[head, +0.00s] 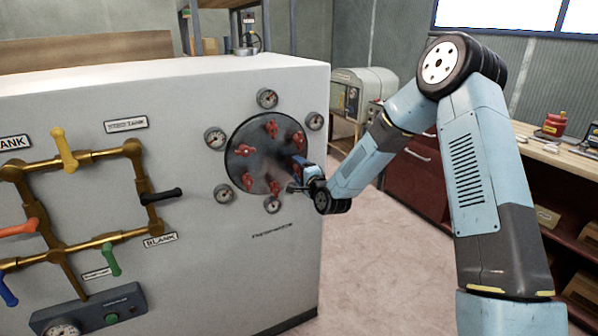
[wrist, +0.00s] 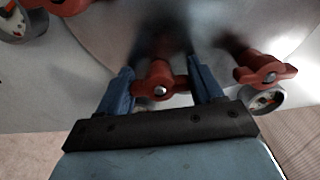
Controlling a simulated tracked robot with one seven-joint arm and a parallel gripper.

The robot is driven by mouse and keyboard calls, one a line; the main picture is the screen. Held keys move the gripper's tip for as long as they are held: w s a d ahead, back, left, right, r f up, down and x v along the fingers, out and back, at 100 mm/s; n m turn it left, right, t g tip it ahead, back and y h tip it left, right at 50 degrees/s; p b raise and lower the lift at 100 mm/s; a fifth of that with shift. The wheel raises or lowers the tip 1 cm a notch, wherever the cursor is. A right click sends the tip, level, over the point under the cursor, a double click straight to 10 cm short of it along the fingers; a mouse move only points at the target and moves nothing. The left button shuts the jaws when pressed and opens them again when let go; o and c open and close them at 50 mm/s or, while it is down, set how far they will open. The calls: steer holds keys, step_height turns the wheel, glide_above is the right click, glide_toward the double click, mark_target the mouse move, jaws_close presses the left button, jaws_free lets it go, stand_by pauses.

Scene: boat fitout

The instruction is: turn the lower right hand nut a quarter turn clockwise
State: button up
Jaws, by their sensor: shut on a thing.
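A round dark plate (head: 258,158) on the side of a pale cabinet carries several red wing nuts. In the wrist view, my gripper (wrist: 162,78) has its two blue fingers on either side of one red nut (wrist: 160,88), shut on it. The nut's wings lie roughly level between the fingers, with a pale bolt end in its middle. In the head view, my gripper (head: 299,167) is at the plate's lower right and hides the nut it holds. The bottom nut (head: 275,187) and upper right nut (head: 299,139) stay visible. Another nut (wrist: 265,71) is right of my gripper in the wrist view.
Brass pipes (head: 100,155) with coloured valve handles are on the cabinet's left. A workbench (head: 560,150) stands at the right. The floor (head: 385,250) right of the cabinet is clear.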

steer(key=shift+s+d+f, duration=0.1)
steer(key=shift+s+f, duration=0.05)
steer(key=shift+f, duration=0.25)
steer(key=o, duration=0.7)
steer(key=shift+c, duration=0.2)
steer(key=o, duration=0.3)
steer(key=shift+r, duration=0.2)
steer(key=shift+o, duration=0.2)
steer(key=v, duration=1.3)
steer(key=shift+s+d, duration=0.2)
